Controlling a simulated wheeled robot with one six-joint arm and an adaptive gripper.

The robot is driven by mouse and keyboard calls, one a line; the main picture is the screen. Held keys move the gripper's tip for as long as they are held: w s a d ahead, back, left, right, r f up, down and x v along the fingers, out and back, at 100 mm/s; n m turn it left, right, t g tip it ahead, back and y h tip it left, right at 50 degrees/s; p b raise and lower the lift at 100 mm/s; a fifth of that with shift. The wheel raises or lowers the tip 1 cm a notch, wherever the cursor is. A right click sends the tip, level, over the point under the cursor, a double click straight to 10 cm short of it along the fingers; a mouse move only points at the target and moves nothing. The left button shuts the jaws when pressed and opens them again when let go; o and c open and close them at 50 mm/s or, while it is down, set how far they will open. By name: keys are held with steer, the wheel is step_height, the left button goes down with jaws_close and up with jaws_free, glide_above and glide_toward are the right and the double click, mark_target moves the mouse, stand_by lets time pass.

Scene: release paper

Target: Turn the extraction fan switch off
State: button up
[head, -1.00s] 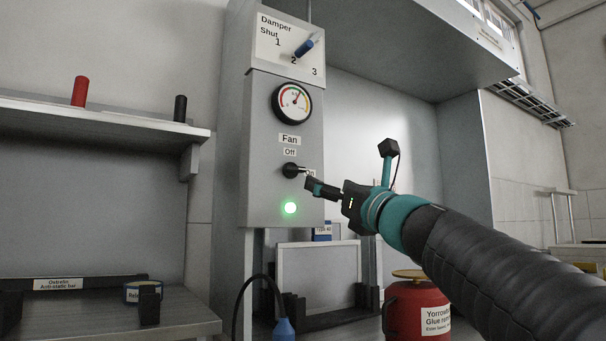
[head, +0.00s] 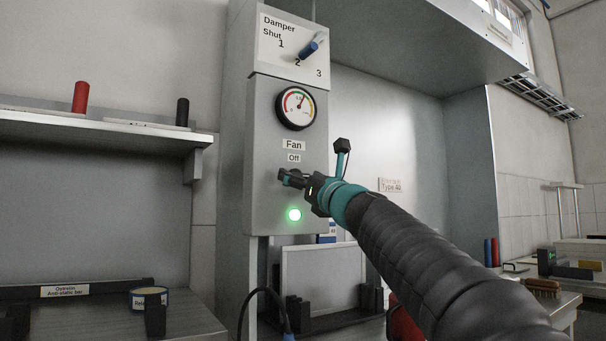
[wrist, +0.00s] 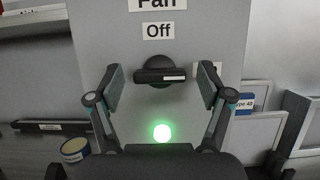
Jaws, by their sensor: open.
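The fan switch (wrist: 160,74) is a black rotary knob with a bar handle on the grey control panel (head: 262,140). In the wrist view its bar lies level, with a pale mark at its right end, under the "Off" label (wrist: 158,31). A second label to the right is partly hidden by a finger. The green lamp (head: 294,215) below the switch is lit; it also shows in the wrist view (wrist: 162,132). My gripper (wrist: 163,84) is open, with one finger on each side of the switch. In the head view my gripper (head: 287,178) largely covers the switch.
Above the switch are a round gauge (head: 296,108) and a damper lever (head: 312,46). A shelf (head: 90,130) with a red and a black cylinder is at the left. A framed panel (head: 320,275) stands below the control panel.

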steer(key=c, duration=1.2)
steer(key=shift+o, duration=0.2)
steer(key=shift+n, duration=0.4)
steer(key=n+g+y, duration=0.1)
steer(key=n, duration=0.3)
steer(key=n+g+y+p, duration=0.1)
steer(key=n+g, duration=0.1)
steer(key=n, duration=0.2)
steer(key=n+g+y, duration=0.1)
steer(key=n+g, duration=0.1)
steer(key=n, duration=0.2)
steer(key=shift+w+d+r+y+p, duration=0.15)
steer(key=shift+y+p, duration=0.15)
steer(key=shift+y, duration=0.1)
steer(key=n+g, duration=0.2)
steer(key=n, duration=0.3)
steer(key=shift+n, duration=0.3)
steer(key=shift+n+g+h, duration=0.7)
steer(key=shift+n, duration=1)
steer(key=shift+n+g, duration=0.3)
steer(key=shift+n, duration=0.1)
